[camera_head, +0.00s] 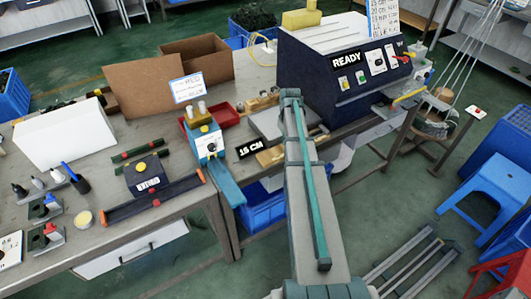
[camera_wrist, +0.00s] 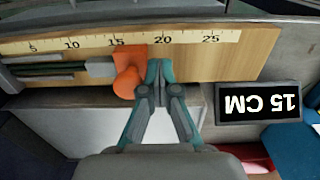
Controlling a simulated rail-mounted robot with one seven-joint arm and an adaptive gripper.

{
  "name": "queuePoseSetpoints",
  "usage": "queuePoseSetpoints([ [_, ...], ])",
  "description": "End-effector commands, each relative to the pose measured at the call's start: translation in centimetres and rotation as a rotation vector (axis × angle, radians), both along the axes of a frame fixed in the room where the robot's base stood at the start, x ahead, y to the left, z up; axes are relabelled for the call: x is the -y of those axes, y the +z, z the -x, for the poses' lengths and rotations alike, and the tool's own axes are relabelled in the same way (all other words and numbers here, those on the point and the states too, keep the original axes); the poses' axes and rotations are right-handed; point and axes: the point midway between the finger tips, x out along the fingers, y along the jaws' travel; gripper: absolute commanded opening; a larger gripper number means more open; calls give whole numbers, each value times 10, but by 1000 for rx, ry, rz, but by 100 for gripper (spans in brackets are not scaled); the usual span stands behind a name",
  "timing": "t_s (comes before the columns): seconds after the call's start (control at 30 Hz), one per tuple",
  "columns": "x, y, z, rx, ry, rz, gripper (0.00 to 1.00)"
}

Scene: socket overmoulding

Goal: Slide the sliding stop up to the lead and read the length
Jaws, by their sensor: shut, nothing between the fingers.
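In the wrist view, the orange sliding stop (camera_wrist: 127,80) sits on a wooden measuring board (camera_wrist: 225,60) with a printed scale (camera_wrist: 190,39). The stop lies just past the 15 mark. The lead (camera_wrist: 50,70) lies along the board to its left, and its pale end (camera_wrist: 99,68) reaches the stop's left side; whether they touch is hard to tell. My gripper (camera_wrist: 160,72) is shut and empty, its fingertips close against the stop's right side. A dark display (camera_wrist: 258,102) reads 15 CM, upside down here; it also shows in the head view (camera_head: 255,146).
In the head view, a dark machine (camera_head: 345,80) marked READY stands behind my arm. A blue device (camera_head: 208,143), a red bin (camera_head: 222,117) and an open cardboard box (camera_head: 190,65) are to the left. A white box (camera_head: 60,135) stands at the far left.

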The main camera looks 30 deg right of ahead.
Motion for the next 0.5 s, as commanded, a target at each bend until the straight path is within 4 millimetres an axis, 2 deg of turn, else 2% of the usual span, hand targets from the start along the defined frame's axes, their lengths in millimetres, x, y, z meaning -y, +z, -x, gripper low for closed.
queuePoseSetpoints([
  [0.5,-12,3,0,0,0,-1,0],
])
